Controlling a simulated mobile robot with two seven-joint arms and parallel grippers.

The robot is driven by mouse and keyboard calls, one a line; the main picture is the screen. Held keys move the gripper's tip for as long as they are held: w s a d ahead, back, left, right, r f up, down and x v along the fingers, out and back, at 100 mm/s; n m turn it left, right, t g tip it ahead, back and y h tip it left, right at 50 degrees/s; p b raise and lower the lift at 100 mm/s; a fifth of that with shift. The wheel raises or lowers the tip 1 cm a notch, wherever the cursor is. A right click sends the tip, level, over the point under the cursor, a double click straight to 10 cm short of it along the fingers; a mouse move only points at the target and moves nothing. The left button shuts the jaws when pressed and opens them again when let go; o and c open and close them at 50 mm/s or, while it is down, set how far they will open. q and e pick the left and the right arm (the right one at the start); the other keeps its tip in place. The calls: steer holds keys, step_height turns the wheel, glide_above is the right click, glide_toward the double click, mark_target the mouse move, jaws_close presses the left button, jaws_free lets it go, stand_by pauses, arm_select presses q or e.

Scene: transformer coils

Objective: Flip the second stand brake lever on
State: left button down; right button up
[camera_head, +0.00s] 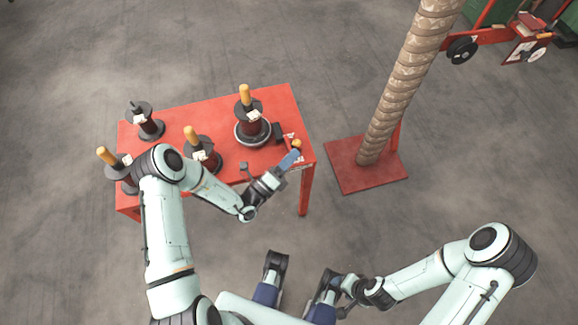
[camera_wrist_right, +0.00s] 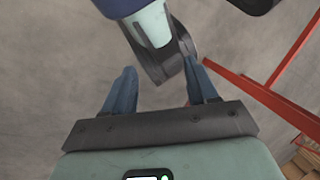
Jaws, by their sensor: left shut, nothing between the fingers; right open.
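A red table (camera_head: 205,112) carries several dark coils on spindles, some with yellow-orange handles. One coil (camera_head: 250,118) stands on a round grey base (camera_head: 240,139) near the table's right end. A small orange knob (camera_head: 297,143), which looks like the brake lever's tip, sits at the right edge beside a black block (camera_head: 279,130). My left gripper (camera_head: 291,158) is shut and empty, its blue fingers just below the knob; I cannot tell whether they touch it. They partly hide the lever. My right gripper (camera_wrist_right: 160,92) is open and empty, away from the table.
A thick rope-wrapped post (camera_head: 395,95) on a red base plate (camera_head: 366,177) stands right of the table. Red and green equipment with black wheels (camera_head: 462,50) is at the top right. Grey floor is clear between the table and my body.

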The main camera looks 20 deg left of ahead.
arm_select(q)
steer(key=shift+r, duration=0.1)
stand_by(0.3)
steer(key=shift+w+a+r+n+p, duration=0.25)
steer(key=shift+n+p, duration=0.15)
steer(key=shift+p, duration=0.3)
steer(key=shift+r+n+y+p, duration=0.3)
steer(key=shift+n+y+p, duration=0.1)
steer(key=shift+p, duration=0.3)
steer(key=w+a+r+n+g+y+p, duration=0.2)
steer(key=w+a+n+g+p, duration=0.2)
steer(key=p, duration=0.9)
steer(key=shift+w+a+r+n+p, duration=0.15)
steer(key=shift+w+r+n+p, duration=0.2)
steer(key=shift+w+n, duration=1.05)
arm_select(e)
step_height(320, 180, up, 16)
steer(key=g, duration=0.1)
steer(key=shift+w+a+r, duration=0.25)
steer(key=shift+w+a, duration=0.05)
steer(key=shift+a, duration=0.05)
arm_select(q)
steer(key=shift+s+a+f, duration=0.1)
arm_select(e)
steer(key=shift+r, duration=0.15)
